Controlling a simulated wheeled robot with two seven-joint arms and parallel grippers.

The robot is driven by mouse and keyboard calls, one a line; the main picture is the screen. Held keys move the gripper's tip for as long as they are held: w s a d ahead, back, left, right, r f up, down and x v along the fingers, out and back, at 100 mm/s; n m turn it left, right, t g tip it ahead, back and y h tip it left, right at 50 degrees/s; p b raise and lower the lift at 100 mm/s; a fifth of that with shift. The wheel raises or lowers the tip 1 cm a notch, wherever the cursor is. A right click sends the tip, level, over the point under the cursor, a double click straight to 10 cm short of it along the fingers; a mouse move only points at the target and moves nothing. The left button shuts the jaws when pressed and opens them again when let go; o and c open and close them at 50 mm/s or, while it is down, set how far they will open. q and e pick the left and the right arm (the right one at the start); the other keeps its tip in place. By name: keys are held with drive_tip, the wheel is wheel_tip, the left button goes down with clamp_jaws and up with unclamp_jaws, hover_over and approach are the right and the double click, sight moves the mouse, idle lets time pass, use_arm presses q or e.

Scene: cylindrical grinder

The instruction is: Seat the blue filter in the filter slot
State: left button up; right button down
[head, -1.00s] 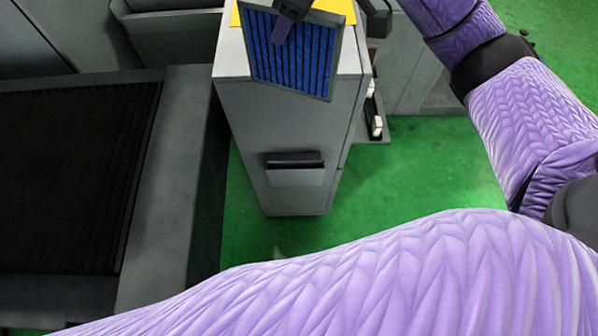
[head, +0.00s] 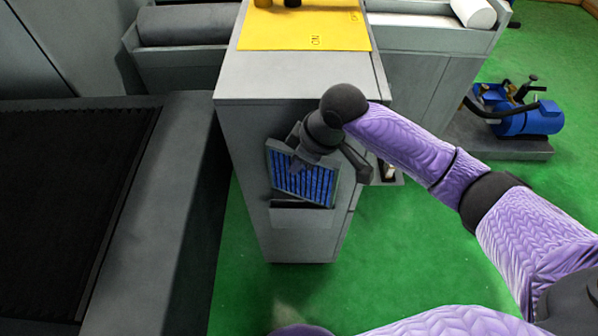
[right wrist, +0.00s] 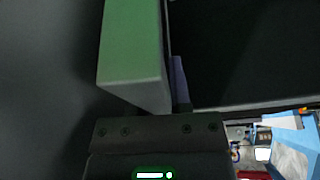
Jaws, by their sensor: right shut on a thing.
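The blue filter (head: 303,185), a pleated panel in a grey frame, is in front of the grey cabinet's front face in the head view, slightly tilted. My right gripper (head: 297,164) is shut on its upper part and covers some of it. The filter slot (head: 302,204) is the dark opening above a grey plate low on that face. The filter's lower edge overlaps the slot in the picture; I cannot tell whether it has entered. The right wrist view is dark and close, with a finger (right wrist: 180,82) near a large dark panel. My left gripper is out of view.
The grey cabinet (head: 300,115) has a yellow sheet (head: 305,28) on top. A dark-topped grey machine bed (head: 70,200) stands at left. A blue pump (head: 525,115) is on a base at right. Green floor (head: 400,260) is open around the cabinet's lower right.

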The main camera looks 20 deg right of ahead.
sight(299, 195)
wheel_tip(299, 195, down, 3)
drive_tip(key=shift+f+b, duration=0.1)
drive_tip(key=shift+b, duration=0.3)
drive_tip(key=shift+f, duration=0.2)
drive_tip(key=shift+r, duration=0.2)
drive_tip(key=shift+f, duration=0.4)
drive_tip(key=c, duration=0.6)
unclamp_jaws()
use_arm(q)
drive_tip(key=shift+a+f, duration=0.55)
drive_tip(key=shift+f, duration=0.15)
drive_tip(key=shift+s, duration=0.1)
